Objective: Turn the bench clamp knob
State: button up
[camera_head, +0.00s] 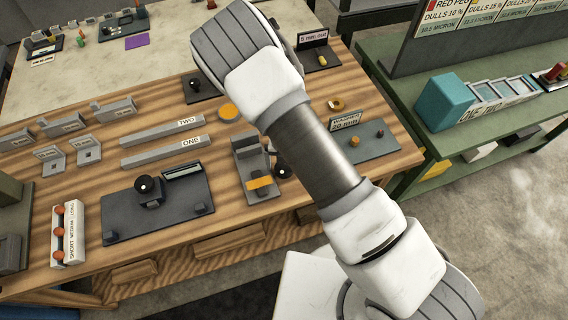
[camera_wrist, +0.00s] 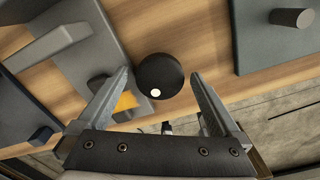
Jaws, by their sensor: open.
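The bench clamp (camera_head: 247,160) is a grey block on the wooden bench with an orange piece (camera_head: 259,183) across it. Its round black knob (camera_head: 283,171) sticks out on the right side, partly behind my arm. In the wrist view the knob (camera_wrist: 160,70) shows a white dot on its rim, and the grey clamp body (camera_wrist: 85,45) lies to the left. My gripper (camera_wrist: 160,78) is open, with one finger on each side of the knob and a gap visible on both sides. In the head view my arm hides the gripper.
A dark plate with a black dial (camera_head: 148,187) stands left of the clamp. A grey plate with pegs (camera_head: 365,142) lies to the right; a plate with a peg (camera_wrist: 285,35) shows in the wrist view. Two grey bars (camera_head: 165,150) lie further left. A green table (camera_head: 440,140) stands beyond the right edge.

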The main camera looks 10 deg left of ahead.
notch_tip(320, 180, up, 18)
jog(key=shift+f, duration=0.25)
dwell(0.3)
dwell(0.4)
